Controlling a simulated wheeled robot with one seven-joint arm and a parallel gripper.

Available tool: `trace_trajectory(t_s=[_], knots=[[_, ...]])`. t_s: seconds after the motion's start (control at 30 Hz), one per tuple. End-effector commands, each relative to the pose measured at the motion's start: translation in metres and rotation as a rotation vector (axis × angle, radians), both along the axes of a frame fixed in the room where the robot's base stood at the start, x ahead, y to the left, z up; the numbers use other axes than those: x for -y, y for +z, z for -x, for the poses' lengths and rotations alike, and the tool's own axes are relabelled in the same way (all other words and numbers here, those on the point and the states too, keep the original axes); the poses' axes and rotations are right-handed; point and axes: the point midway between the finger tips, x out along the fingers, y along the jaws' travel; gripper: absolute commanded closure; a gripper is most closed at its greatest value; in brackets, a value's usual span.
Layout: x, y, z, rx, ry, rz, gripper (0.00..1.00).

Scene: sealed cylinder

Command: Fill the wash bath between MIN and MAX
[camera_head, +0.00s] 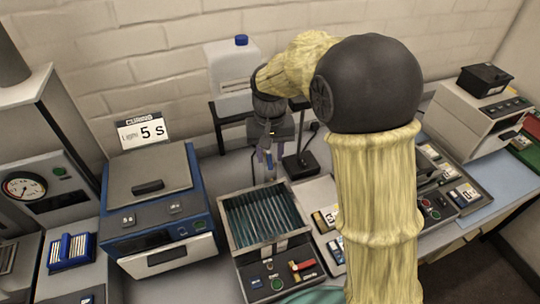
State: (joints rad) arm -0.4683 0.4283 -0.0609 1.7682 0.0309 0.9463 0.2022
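My arm in its pale yellow sleeve reaches across the right half of the view. My gripper (267,160) hangs down in front of the back wall, above the far edge of an open bin-like unit with teal slats (262,212). The fingertips are small and dark, and I cannot tell whether they are open or shut. A white jug with a blue cap (228,68) stands on a raised dark stand behind, partly hidden by my wrist. I cannot tell which unit is the wash bath. No MIN or MAX marks are readable.
A blue box with a grey lid (150,180) stands left of the slatted unit, under a "5 s" sign (143,131). A gauge unit (25,188) and blue rack (70,249) are at far left. A white machine (470,118) stands at right. My arm hides bench units.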

Motion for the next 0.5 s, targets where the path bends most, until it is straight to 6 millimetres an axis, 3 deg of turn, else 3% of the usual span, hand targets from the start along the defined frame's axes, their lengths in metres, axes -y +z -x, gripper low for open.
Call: trace_trajectory(t_s=[0.13, 0.43, 0.5], knots=[[0.0, -0.015, 0.0, -0.001, 0.0, 0.0, 0.65], [0.0, -0.018, 0.0, 0.0, 0.0, 0.0, 0.65], [0.0, -0.018, 0.0, 0.0, 0.0, 0.0, 0.74]])
